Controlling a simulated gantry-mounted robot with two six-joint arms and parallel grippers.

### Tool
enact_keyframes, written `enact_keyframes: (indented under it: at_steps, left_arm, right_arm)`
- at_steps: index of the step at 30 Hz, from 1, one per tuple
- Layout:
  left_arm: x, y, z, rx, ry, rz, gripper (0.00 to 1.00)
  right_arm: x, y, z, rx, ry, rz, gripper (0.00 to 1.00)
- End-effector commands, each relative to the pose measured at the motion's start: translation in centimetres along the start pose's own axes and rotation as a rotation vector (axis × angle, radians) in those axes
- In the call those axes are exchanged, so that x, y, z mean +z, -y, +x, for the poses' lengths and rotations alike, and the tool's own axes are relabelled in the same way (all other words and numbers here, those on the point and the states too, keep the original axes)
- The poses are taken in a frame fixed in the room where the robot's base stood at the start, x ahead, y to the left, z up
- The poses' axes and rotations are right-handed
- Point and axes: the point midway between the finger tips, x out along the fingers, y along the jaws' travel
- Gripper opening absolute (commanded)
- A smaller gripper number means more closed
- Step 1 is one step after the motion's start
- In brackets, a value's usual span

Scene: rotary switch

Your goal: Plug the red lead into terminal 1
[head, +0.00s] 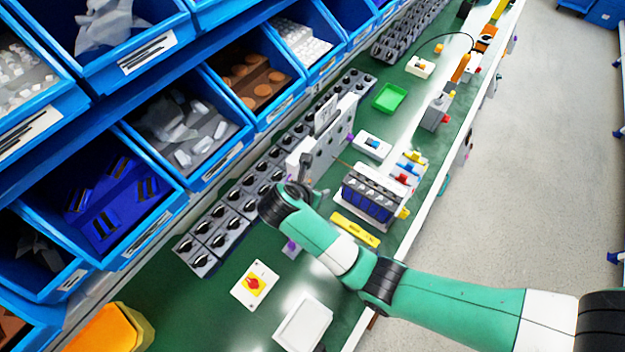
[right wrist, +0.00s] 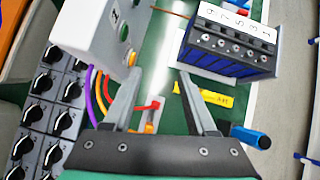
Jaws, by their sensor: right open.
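My right gripper (right wrist: 160,92) is open, its two fingers apart on either side of a small red piece (right wrist: 147,106); I cannot tell whether this belongs to the red lead. Nothing is clearly held. Red, orange and purple wires (right wrist: 98,95) hang below a white panel (right wrist: 88,32) left of the fingers. A terminal block (right wrist: 230,42) with numbered positions and a dark blue front lies beyond the right finger. In the head view the block (head: 372,192) stands right of my right gripper (head: 290,190), whose fingertips are mostly hidden. My left gripper is not in view.
Rows of black rotary switches (head: 225,225) line the bench's left. A yellow label strip (head: 355,229) lies in front of the block. Red, blue and yellow pieces (head: 410,168) sit right of it. A red-yellow switch (head: 254,284) lies nearer. Blue bins (head: 185,130) overhang the left side.

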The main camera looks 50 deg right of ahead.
Motion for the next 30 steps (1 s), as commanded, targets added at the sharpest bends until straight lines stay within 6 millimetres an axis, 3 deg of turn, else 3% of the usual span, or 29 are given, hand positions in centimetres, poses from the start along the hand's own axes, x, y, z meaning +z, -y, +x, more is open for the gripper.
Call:
enact_keyframes:
  at_steps: [3,6,13,20,30]
  left_arm:
    - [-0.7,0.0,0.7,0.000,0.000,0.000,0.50]
    - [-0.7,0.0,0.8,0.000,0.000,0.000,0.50]
    - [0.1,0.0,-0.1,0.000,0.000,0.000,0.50]
    - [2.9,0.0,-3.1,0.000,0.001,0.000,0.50]
    - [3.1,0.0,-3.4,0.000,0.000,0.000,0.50]
  right_arm:
    - [-4.7,-0.1,-1.7,-0.041,-0.194,0.133,0.57]
    - [-6.6,0.0,-2.3,-0.071,-0.264,0.186,0.57]
    - [-7.4,0.0,-1.3,-0.075,-0.275,0.198,0.57]
    - [-8.7,0.2,2.9,-0.075,-0.273,0.198,0.57]
    - [-9.1,0.4,5.3,-0.075,-0.273,0.197,0.57]
